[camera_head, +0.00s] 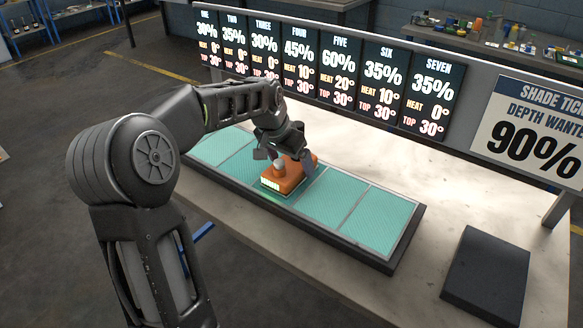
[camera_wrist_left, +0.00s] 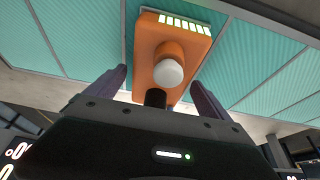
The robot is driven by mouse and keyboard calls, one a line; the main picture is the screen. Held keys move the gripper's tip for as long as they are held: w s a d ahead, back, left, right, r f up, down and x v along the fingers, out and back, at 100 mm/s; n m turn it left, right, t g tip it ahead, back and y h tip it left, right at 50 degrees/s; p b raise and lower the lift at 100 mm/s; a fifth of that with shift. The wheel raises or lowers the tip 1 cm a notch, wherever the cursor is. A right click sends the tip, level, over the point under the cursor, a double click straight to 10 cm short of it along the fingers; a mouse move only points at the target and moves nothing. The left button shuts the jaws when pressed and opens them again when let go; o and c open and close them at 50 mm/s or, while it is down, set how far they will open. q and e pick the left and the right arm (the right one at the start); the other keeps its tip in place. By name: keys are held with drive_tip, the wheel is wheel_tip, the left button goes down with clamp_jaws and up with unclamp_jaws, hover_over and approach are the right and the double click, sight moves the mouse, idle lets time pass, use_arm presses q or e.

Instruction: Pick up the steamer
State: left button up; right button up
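The orange steamer (camera_head: 283,179) stands on the long tray of teal panels (camera_head: 330,198), near its middle. It has a white round knob and a lit strip along one edge. My left gripper (camera_head: 287,165) is right over it. In the left wrist view the steamer (camera_wrist_left: 172,62) lies ahead, between the two fingers of the gripper (camera_wrist_left: 158,85). The fingers are spread, with gaps on both sides of the steamer's knob. I cannot tell how far the fingertips are above the steamer. My right gripper does not show.
A row of dark number boards (camera_head: 340,72) stands behind the tray, with a "90%" sign (camera_head: 535,130) at the right. A dark block (camera_head: 487,275) lies on the pale table (camera_head: 425,290) at the right. The table between tray and block is clear.

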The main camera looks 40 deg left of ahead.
sight(290, 164)
use_arm(q)
drive_tip(key=c, duration=1.8)
drive_tip(key=shift+w+r, duration=0.15)
drive_tip(key=shift+c, duration=0.2)
drive_tip(key=shift+r, duration=0.1)
wheel_tip(290, 164, up, 10)
